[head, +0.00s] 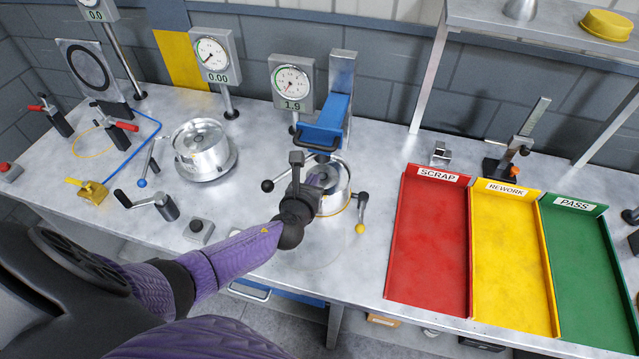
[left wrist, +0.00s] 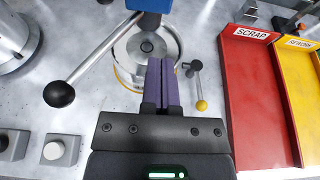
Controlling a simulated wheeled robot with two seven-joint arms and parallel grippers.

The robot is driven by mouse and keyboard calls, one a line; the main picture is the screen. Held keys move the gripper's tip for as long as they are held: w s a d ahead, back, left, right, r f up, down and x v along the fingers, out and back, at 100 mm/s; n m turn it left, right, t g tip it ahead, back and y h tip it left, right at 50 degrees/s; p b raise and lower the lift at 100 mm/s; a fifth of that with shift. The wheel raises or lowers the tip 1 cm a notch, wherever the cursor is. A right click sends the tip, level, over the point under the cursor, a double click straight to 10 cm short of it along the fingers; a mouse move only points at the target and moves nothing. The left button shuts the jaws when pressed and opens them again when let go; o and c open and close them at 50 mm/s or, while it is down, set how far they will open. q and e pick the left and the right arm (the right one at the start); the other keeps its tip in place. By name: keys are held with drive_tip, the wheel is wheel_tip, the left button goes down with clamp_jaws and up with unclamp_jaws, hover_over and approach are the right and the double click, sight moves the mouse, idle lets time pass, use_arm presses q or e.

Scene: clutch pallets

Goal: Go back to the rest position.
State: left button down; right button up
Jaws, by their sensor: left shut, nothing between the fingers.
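My left gripper (left wrist: 163,85) shows in the left wrist view with its two purple fingers together and nothing between them. In the head view the left gripper (head: 312,185) is over the near left part of a round metal fixture (head: 336,200) under a blue press head (head: 322,132). The fixture also shows in the left wrist view (left wrist: 128,50), beyond and partly behind the fingers. I cannot tell whether the fingers touch it. My right gripper is not in view.
Red SCRAP (head: 428,250), yellow REWORK (head: 508,260) and green PASS (head: 590,280) trays lie empty on the right. A second round fixture (head: 203,150) stands left. A black-knobbed lever (left wrist: 60,94) and a yellow-knobbed lever (head: 361,210) flank the near fixture.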

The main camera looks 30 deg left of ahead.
use_arm(q)
drive_tip(key=s+d+r+n+g+h, duration=0.2)
drive_tip(key=s+d+n+g, duration=0.3)
drive_tip(key=s+n, duration=0.85)
drive_tip(key=s+d+r+n+g+h, duration=0.15)
drive_tip(key=s+d+n+g, duration=0.4)
drive_tip(key=s+n, duration=0.85)
wheel_tip(320, 180, down, 33)
drive_tip(key=n+g+b, duration=0.1)
drive_tip(key=n+b, duration=0.3)
drive_tip(key=b, duration=1.1)
drive_tip(key=s+a+f+g+b, duration=0.1)
drive_tip(key=s+f+b, duration=0.4)
drive_tip(key=f, duration=0.5)
drive_tip(key=s+a+f+b, duration=0.2)
drive_tip(key=s+f+b, duration=0.3)
drive_tip(key=s+f, duration=0.3)
wheel_tip(320, 180, down, 2)
drive_tip(key=shift+f+m+g, duration=0.25)
drive_tip(key=shift+m+g, duration=0.1)
drive_tip(key=shift+m, duration=0.1)
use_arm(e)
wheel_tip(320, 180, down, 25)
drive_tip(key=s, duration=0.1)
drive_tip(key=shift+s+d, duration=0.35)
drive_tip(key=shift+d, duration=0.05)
